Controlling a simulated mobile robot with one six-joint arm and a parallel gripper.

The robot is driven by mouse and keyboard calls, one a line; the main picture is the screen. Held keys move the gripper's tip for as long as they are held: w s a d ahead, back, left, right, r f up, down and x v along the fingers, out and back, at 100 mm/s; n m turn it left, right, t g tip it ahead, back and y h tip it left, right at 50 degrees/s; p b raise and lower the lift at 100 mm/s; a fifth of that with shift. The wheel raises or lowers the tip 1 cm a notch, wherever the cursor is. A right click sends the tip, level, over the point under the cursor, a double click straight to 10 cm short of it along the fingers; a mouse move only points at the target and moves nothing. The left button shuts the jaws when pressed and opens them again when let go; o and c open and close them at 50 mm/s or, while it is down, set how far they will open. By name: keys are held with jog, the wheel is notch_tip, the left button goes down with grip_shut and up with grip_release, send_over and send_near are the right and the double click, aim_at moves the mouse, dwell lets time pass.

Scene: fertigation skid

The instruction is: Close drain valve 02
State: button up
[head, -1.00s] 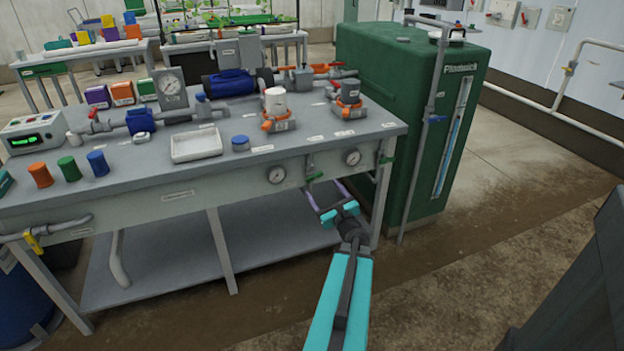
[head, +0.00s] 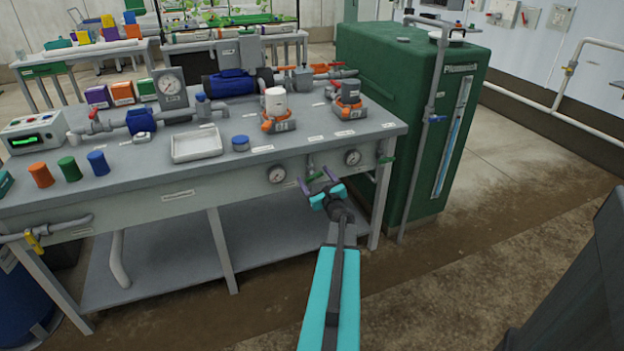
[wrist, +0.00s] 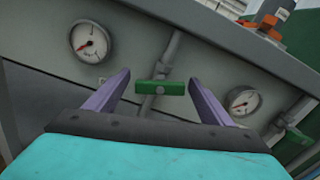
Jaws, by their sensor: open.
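In the head view the same handle (head: 314,177) is just beyond my fingertips. My gripper (wrist: 160,78) is open, its purple fingers on either side of the handle with gaps; I cannot tell whether they reach around it. My gripper also shows in the head view (head: 316,180). A second green valve handle (wrist: 297,134) is at the right, also at the bench corner (head: 386,160). No valve number is legible.
A gauge sits left (wrist: 90,40) and another right (wrist: 242,100) of the nearer valve. The grey bench (head: 230,175) carries a white tray (head: 196,144) and pumps. A bench leg (head: 380,205) and a green tank (head: 410,120) stand right. The floor in front is clear.

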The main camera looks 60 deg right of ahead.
jog(key=shift+w+d, duration=0.15)
jog(key=shift+w, duration=0.05)
jog(key=c, duration=1)
dwell(0.6)
jog(key=o, duration=1)
jog(key=shift+s, duration=0.1)
jog(key=v, duration=1.3)
jog(key=shift+s+a, duration=0.25)
jog(key=shift+s, duration=0.05)
